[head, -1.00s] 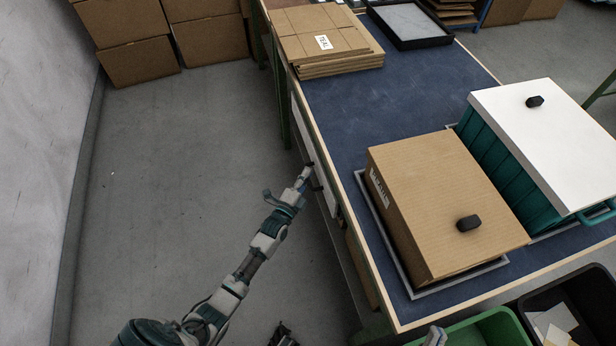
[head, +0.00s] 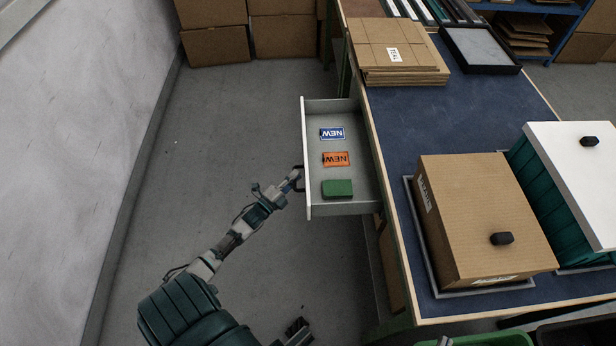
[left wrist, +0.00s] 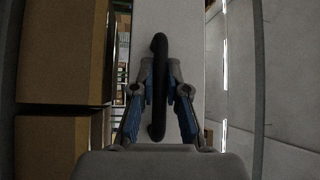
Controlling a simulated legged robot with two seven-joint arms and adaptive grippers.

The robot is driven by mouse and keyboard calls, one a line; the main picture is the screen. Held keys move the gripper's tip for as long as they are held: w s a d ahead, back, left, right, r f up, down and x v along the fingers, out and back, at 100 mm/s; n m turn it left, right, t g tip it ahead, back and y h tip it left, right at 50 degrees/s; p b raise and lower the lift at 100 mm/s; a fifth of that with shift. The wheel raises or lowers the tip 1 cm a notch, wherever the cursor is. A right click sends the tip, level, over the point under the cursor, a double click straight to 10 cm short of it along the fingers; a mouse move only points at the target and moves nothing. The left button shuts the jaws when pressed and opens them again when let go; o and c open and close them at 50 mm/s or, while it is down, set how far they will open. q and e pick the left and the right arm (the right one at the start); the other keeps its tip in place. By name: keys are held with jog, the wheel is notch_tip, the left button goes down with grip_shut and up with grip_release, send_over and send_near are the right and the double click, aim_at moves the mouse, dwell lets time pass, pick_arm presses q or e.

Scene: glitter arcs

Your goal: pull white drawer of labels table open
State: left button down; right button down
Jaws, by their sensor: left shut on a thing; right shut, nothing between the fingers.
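The white drawer (head: 306,160) of the labels table (head: 420,120) is pulled well out to the left of the table, its inside showing. In it lie a blue label pack (head: 332,133), an orange label pack (head: 336,159) and a green block (head: 337,189). My left gripper (head: 295,178) is at the drawer front, shut on its dark bar handle. In the left wrist view the black handle (left wrist: 158,85) stands between the two fingers, against the white drawer front. My right gripper (head: 441,341) barely shows at the bottom edge, shut and empty.
A large cardboard box (head: 480,215) and a teal crate with a white lid (head: 575,165) stand on the table. Flat cardboard (head: 395,50) is stacked at the back. The floor (head: 220,130) left of the drawer is clear up to the grey wall.

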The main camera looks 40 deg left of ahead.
pick_arm(q)
jog(key=shift+s+a+f, duration=0.25)
jog(key=shift+s+a, duration=0.6)
jog(key=shift+s, duration=0.2)
pick_arm(e)
jog(key=shift+s+d+f+g, duration=0.1)
jog(key=shift+s+f+g, duration=0.05)
jog(key=shift+f+g, duration=0.35)
pick_arm(q)
jog(key=c, duration=1.2)
grip_release()
jog(key=shift+w+a, duration=0.1)
jog(key=shift+r, duration=0.1)
jog(key=s, duration=0.4)
jog(key=s+f, duration=0.1)
jog(key=s, duration=0.7)
jog(key=shift+d+f, duration=0.35)
jog(key=shift+f, duration=0.05)
jog(key=shift+w, duration=0.1)
